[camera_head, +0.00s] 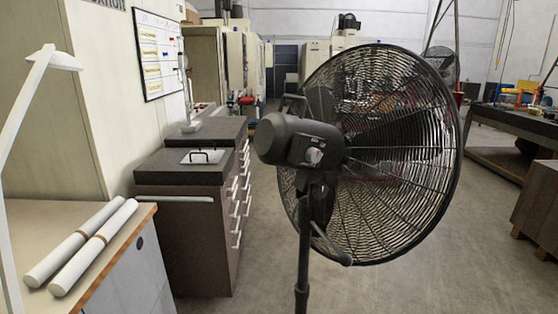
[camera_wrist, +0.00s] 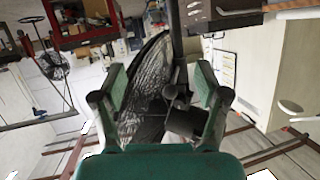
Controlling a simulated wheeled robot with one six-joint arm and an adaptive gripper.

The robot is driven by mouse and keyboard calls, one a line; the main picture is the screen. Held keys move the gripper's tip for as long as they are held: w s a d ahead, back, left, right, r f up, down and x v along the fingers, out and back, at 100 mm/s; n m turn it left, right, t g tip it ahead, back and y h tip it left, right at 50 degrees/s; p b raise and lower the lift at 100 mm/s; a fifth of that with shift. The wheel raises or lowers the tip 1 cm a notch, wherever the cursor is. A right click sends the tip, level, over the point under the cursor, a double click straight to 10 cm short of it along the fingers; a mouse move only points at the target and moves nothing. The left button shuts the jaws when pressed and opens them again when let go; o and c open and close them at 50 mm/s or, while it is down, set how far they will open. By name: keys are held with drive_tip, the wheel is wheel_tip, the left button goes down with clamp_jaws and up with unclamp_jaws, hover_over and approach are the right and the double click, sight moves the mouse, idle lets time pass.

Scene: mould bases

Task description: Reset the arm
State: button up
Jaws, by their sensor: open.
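My gripper (camera_wrist: 161,82) shows in the wrist view, with its two green-padded fingers spread apart. Nothing is held between them. The arm and gripper do not show in the head view. A large black pedestal fan (camera_head: 395,150) stands close in front in the head view. It also shows in the wrist view (camera_wrist: 142,100), tilted over and behind the gap between the fingers. I cannot tell how far it is from the fingers.
A dark-topped drawer cabinet (camera_head: 185,235) stands left of the fan. A workbench (camera_head: 60,215) at the left edge bears two white rolls (camera_head: 88,240). A dark table (camera_head: 515,125) and brown crate (camera_head: 540,205) are at right. Bare floor (camera_head: 240,270) lies between the cabinet and fan.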

drive_tip(key=s+f+m+h, duration=0.1)
drive_tip(key=s+f+h, duration=0.1)
drive_tip(key=s+f, duration=0.5)
drive_tip(key=s+f+m+h, duration=0.1)
drive_tip(key=s+f, duration=0.3)
drive_tip(key=s, duration=0.8)
drive_tip(key=a+f+v, duration=0.1)
drive_tip(key=v, duration=0.9)
drive_tip(key=s+a+f+v, duration=0.1)
drive_tip(key=f+v, duration=0.1)
drive_tip(key=v, duration=0.8)
drive_tip(key=shift+s+n+t, duration=0.2)
drive_tip(key=shift+n+t, duration=0.2)
drive_tip(key=shift+r, duration=0.1)
